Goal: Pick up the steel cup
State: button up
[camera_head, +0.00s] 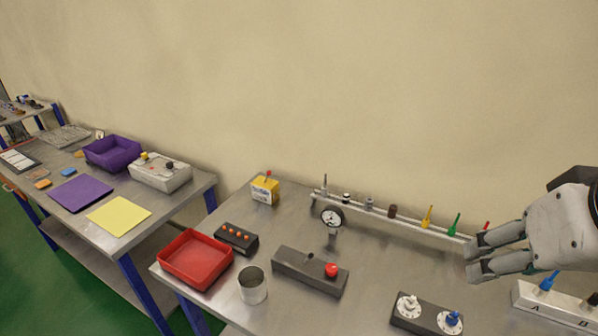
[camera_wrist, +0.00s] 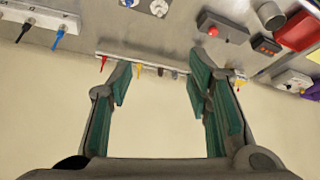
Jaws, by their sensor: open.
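The steel cup (camera_head: 253,286) stands upright on the metal table near its front edge, just right of the red tray, in the head view. My gripper (camera_head: 470,257) is open and empty above the right part of the table, well to the right of the cup. In the wrist view its two green-padded fingers (camera_wrist: 160,82) stand wide apart with nothing between them.
A red tray (camera_head: 164,261), a black box with orange buttons (camera_head: 236,239) and a dark box with a red knob (camera_head: 299,277) surround the cup. A rail (camera_head: 382,217) with coloured fittings runs along the back. A dial box (camera_head: 426,314) and a socket strip (camera_head: 558,307) lie right.

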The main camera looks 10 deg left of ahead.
aim_at(252, 279)
jog(key=k+j+z, duration=0.3)
jog(key=k+j, duration=0.3)
jog(key=j, duration=0.3)
jog(key=k+j+z, duration=0.3)
jog(key=k+j, duration=0.4)
